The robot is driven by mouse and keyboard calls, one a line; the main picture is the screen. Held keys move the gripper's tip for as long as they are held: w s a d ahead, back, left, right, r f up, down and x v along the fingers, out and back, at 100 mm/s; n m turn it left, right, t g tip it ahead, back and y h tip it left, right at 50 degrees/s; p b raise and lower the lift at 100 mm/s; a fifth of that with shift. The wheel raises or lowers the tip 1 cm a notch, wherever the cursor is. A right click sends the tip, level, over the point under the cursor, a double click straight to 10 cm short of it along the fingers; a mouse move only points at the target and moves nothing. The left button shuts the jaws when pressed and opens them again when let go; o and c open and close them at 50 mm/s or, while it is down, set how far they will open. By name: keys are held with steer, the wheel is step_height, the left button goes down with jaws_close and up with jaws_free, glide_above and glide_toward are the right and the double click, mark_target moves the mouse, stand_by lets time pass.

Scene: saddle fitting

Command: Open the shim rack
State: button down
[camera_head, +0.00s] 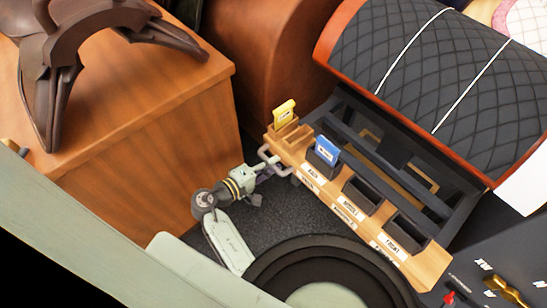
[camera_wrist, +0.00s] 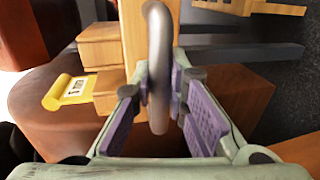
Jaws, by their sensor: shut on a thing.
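The shim rack (camera_head: 345,222) is a light wooden drawer front with several dark bins and white labels, standing out from a dark frame under the quilted pad. A yellow tagged shim (camera_head: 285,112) stands at its far left end and a blue one (camera_head: 326,149) sits in a bin beside it. The rack's grey bar handle (camera_head: 268,158) is at its left end. My gripper (camera_head: 264,172) is at this handle. In the wrist view the handle (camera_wrist: 158,60) runs between the purple finger pads of my gripper (camera_wrist: 158,108), which is shut on it. The yellow shim also shows there (camera_wrist: 70,90).
A brown saddle (camera_head: 95,45) rests on a wooden cabinet (camera_head: 150,110) at the left. A quilted black pad with an orange edge (camera_head: 430,75) lies above the rack. Small tools, one brass (camera_head: 503,290), lie at the lower right. Dark floor shows between cabinet and rack.

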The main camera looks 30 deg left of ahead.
steer(key=c, duration=1.6)
jaws_free()
steer(key=shift+o, duration=0.2)
steer(key=v, duration=1.2)
